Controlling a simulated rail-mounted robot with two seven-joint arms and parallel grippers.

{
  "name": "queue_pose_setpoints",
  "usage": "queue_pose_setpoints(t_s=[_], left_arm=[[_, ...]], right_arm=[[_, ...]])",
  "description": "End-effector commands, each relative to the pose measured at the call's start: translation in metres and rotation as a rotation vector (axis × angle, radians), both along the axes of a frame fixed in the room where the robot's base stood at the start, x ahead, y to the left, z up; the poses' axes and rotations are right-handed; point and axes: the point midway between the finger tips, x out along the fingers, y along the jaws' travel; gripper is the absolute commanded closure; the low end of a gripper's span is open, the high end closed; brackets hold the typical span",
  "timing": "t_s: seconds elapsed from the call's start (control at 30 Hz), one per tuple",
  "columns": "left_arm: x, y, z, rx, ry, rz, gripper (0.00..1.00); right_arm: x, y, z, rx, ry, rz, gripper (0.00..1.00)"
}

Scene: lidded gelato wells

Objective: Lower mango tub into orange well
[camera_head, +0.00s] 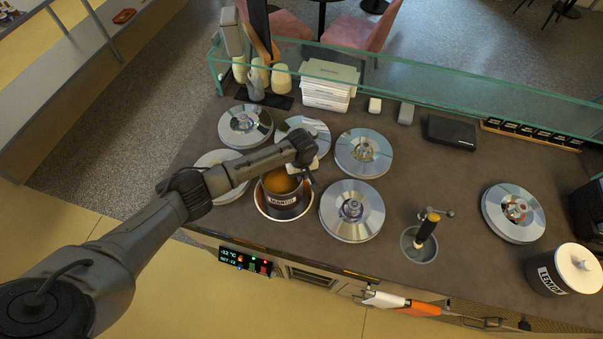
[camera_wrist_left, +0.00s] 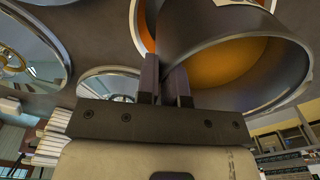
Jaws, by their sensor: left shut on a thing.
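The mango tub (camera_head: 285,201) is a dark metal tub with a MANGO label and orange contents. In the head view it is over or partly inside a silver-rimmed well (camera_head: 260,204) at the front left of the counter; how deep it sits I cannot tell. My left gripper (camera_head: 309,175) is at the tub's far right rim. In the left wrist view the fingers (camera_wrist_left: 166,86) are shut on the wall of the tub (camera_wrist_left: 205,32). An orange-lined well ring (camera_wrist_left: 141,27) shows beyond it, partly hidden by the tub. My right gripper is not in view.
Several round silver lids lie around the well, one close on its right (camera_head: 352,222). A scoop stands in a small round holder (camera_head: 411,247). A lemon tub (camera_head: 548,277) stands at far right. A glass guard (camera_head: 420,85) runs along the back.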

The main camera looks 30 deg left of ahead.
Motion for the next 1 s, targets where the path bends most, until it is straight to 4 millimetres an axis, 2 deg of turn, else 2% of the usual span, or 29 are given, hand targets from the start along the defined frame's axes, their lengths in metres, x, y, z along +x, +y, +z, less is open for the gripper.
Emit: queue_pose_setpoints(t_s=[1.0], left_arm=[[0.001, 0.000, -0.032, -0.001, -0.002, 0.000, 1.00]], right_arm=[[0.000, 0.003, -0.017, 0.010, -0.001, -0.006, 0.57]])
